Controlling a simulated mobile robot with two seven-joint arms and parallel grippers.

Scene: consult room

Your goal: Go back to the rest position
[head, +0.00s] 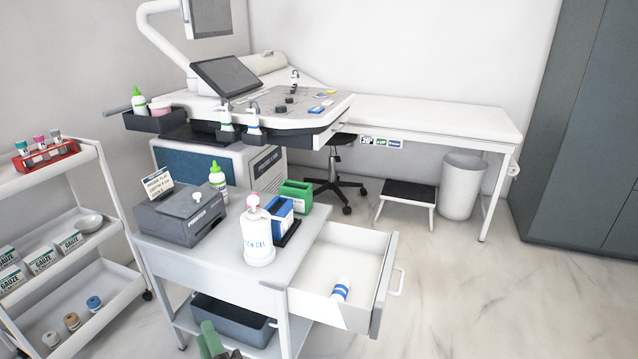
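Part of my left gripper (213,342) shows at the bottom edge of the head view, as a green and dark shape in front of the cart's lower shelf. Most of it is cut off by the frame, so I cannot tell whether it is open or shut. My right gripper is not in view. The white cart (215,262) stands just beyond the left gripper. Its drawer (345,245) is pulled out to the right, and a white bottle with a blue band (341,289) lies in it.
A gel pump bottle (257,238), a grey box (180,219), and blue and green boxes stand on the cart top. A dark bin (232,322) is on its lower shelf. A shelf rack (108,185) stands left. The floor (490,300) at right is clear.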

